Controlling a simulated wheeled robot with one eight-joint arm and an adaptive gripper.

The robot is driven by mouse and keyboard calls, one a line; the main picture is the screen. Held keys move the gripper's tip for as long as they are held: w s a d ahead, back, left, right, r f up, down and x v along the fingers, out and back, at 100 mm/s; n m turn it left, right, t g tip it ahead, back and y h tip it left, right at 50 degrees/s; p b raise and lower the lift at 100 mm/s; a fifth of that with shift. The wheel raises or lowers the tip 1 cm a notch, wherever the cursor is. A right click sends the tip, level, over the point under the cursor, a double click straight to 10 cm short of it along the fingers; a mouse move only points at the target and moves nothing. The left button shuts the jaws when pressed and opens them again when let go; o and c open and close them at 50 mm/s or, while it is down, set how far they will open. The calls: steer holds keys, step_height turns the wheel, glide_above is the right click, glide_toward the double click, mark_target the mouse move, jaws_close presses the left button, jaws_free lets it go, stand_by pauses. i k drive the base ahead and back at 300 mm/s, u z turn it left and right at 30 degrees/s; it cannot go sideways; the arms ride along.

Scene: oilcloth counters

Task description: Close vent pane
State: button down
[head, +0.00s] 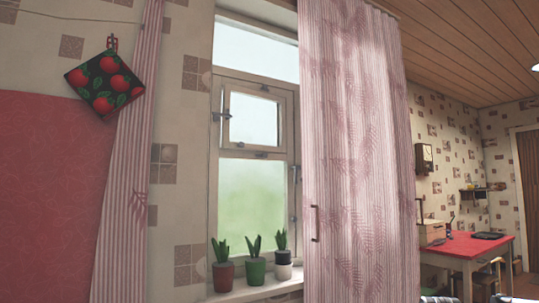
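The vent pane (254,119) is the small framed pane in the upper part of the window (250,205), seen at an angle. It has a dark latch (222,116) at its left side and small dark fittings at its top and bottom edges. I cannot tell for sure whether it stands slightly ajar or sits flush in its frame. My gripper is not in view.
A striped pink curtain (355,130) hangs right of the window, a narrower one (128,170) to its left. Potted plants (256,270) stand on the sill. A red table (468,245) is at the right.

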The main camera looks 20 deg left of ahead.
mark_target(227, 89)
steer(key=z, duration=1.15)
steer(key=k, duration=1.2)
steer(key=u, duration=1.1)
steer(key=i, duration=0.5)
steer(key=z, duration=0.1)
